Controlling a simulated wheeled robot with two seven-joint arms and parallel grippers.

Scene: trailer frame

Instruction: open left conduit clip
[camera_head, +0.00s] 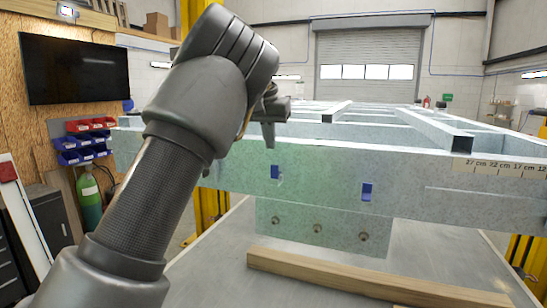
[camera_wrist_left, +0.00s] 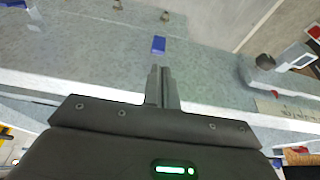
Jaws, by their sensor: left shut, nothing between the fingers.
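The left conduit clip (camera_head: 276,171) is a small blue piece on the near face of the galvanized frame beam (camera_head: 320,180). A second blue clip (camera_head: 367,191) sits farther right on the same face. My left gripper (camera_head: 269,143) is shut and empty, above and close to the left clip in the head view. In the left wrist view the shut fingertips (camera_wrist_left: 160,68) point at a blue clip (camera_wrist_left: 158,44), with a small gap in the picture. I cannot tell whether they touch. My left forearm covers part of the beam's left end. My right gripper is not in view.
A plate with several bolt holes (camera_head: 318,229) hangs below the beam. A wooden beam (camera_head: 370,280) lies on the grey surface in front. Crossbars (camera_head: 425,128) run back behind the beam. Red and blue bins (camera_head: 82,143) and a green cylinder (camera_head: 90,203) stand at left.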

